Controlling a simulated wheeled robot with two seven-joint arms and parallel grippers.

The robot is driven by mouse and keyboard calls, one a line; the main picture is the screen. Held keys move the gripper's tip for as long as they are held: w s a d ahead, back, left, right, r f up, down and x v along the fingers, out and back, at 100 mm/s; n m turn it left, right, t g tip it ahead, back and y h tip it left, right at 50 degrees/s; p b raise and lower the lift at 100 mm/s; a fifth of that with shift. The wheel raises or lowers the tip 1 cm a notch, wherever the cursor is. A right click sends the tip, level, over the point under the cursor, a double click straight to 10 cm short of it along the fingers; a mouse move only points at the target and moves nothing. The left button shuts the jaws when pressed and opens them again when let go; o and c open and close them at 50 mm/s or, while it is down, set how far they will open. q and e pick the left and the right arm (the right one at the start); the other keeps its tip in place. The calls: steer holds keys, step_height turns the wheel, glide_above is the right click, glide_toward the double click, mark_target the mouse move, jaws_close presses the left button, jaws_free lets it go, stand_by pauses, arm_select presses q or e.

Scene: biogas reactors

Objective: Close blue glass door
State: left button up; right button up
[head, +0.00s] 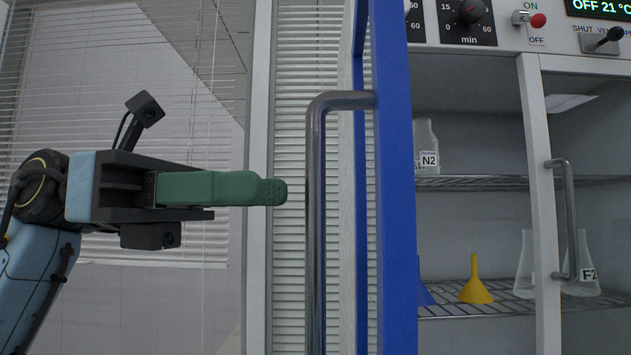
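The blue glass door (396,200) stands swung open, seen nearly edge-on in the middle of the head view. Its grey metal bar handle (316,220) sticks out to the left of the blue frame. My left gripper (280,191), with green fingers, is left of the handle and points right at it. A small gap shows between the fingertips and the handle. The fingers overlap in this side view, so their opening is hidden. My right gripper is not in view.
Behind the door is a cabinet with wire shelves (470,183), a bottle marked N2 (427,148), a yellow funnel (475,285) and flasks (585,265). A white-framed door with its own handle (571,225) is at right. Knobs (471,10) sit above. Blinds (305,60) hang behind.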

mark_target(306, 189)
arm_select(q)
steer(key=x, duration=0.6)
steer(key=shift+a, duration=0.1)
steer(key=shift+c, duration=0.4)
jaws_close()
